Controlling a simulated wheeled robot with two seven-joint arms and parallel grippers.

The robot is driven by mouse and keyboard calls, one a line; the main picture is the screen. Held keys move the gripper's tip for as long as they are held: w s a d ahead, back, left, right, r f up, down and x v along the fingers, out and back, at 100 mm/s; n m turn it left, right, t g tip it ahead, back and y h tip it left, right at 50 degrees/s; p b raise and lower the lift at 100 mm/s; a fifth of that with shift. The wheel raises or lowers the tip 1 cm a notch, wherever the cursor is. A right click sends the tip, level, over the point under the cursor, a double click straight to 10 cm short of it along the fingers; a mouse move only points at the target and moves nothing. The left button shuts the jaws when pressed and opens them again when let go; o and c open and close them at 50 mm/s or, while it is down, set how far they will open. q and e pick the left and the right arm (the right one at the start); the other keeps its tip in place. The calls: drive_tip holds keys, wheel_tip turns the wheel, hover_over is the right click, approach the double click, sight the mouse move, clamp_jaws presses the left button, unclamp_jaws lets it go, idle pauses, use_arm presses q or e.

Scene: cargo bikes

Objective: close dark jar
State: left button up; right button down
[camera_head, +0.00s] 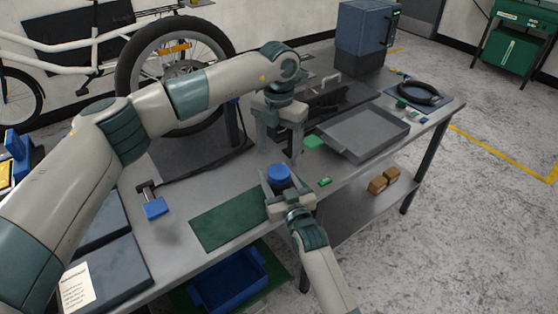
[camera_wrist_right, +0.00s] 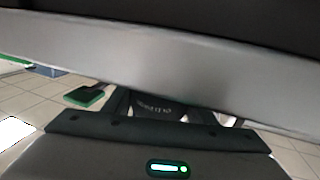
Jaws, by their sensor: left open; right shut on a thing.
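My right gripper (camera_head: 282,190) is shut on an upright blue-topped round thing (camera_head: 279,174) near the table's front edge. I take it for the jar; its lower part is hidden by the gripper. In the right wrist view a dark rounded body with faint lettering (camera_wrist_right: 158,106) shows between the fingers, mostly covered. My left gripper (camera_head: 280,150) is open and empty, pointing down just above and behind the blue top, apart from it. I cannot tell whether the blue top is a lid.
A green mat (camera_head: 228,222) lies left of the right gripper. A grey tray (camera_head: 390,145) stands to the right, with small green pieces (camera_head: 325,181) nearby. A blue clamp-like tool (camera_head: 155,208) lies at left. A blue cabinet (camera_head: 362,35) stands at the back.

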use_arm(q)
wheel_tip(320, 180, up, 6)
idle(0.4)
use_arm(e)
drive_tip(key=c, duration=0.7)
unclamp_jaws()
use_arm(q)
wheel_tip(320, 180, down, 3)
drive_tip(key=b, duration=0.2)
drive_tip(key=shift+r+b, duration=0.15)
drive_tip(key=shift+b, duration=0.2)
use_arm(e)
drive_tip(key=v, duration=1.7)
drive_tip(key=shift+s, duration=0.15)
drive_tip(key=shift+d, duration=0.1)
